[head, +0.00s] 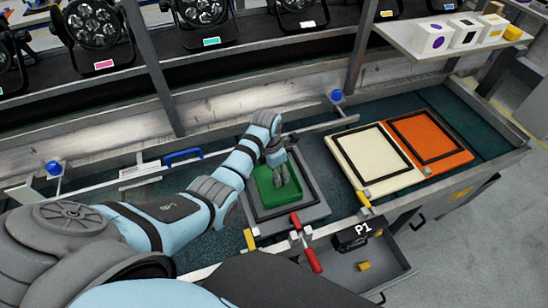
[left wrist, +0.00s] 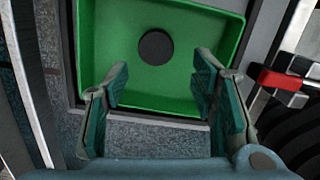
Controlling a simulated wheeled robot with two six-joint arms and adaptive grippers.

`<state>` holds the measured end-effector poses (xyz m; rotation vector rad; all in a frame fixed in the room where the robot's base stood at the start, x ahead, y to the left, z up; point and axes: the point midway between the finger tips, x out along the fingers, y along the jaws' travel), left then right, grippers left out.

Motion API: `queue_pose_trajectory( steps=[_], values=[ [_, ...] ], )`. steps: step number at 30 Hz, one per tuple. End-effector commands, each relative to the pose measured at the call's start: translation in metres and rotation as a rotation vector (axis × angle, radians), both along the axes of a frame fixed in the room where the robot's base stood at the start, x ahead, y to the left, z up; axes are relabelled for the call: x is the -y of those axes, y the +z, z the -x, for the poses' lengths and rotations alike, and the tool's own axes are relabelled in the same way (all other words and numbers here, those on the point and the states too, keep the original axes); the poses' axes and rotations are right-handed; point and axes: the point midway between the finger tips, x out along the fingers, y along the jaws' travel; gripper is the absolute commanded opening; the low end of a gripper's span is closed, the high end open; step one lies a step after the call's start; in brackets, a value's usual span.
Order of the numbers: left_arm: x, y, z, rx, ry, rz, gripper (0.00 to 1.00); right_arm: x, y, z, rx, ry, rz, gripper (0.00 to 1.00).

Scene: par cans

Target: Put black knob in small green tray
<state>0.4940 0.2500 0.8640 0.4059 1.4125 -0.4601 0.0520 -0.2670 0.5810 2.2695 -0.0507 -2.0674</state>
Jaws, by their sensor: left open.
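The small green tray (head: 264,191) sits in a dark square frame on the workbench in the head view. In the left wrist view the tray (left wrist: 112,60) fills the upper middle. The round black knob (left wrist: 155,47) lies inside it on the floor, near the middle. My left gripper (head: 281,177) is over the tray in the head view and hides part of it; I cannot make out the knob there. In the left wrist view my left gripper (left wrist: 162,78) has its fingers spread, with nothing between them; the knob shows beyond the fingertips. My right gripper is not in view.
A red-handled clamp (head: 305,243) stands at the tray's front right. Cream (head: 365,160) and orange (head: 428,136) panels lie to the right. An open drawer (head: 345,270) marked P1 holds a small yellow block. A blue handle (head: 183,156) lies behind left; lamps stand at the back.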

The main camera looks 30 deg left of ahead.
Motion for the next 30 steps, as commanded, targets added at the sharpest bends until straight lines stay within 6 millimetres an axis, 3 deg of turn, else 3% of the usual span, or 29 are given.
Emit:
queue_pose_trajectory(
  steps=[1,3,9,30],
  values=[
    [-0.001,0.021,0.001,0.004,0.0,-0.001,0.52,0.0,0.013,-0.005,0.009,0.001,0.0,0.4],
    [-0.003,0.041,0.003,0.004,-0.001,-0.001,0.52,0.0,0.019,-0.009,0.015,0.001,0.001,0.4],
    [-0.005,0.075,0.007,0.001,0.0,-0.001,0.52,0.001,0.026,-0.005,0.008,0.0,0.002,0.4],
    [-0.005,0.078,0.008,-0.001,0.0,0.0,0.52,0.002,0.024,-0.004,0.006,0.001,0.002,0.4]
  ],
)
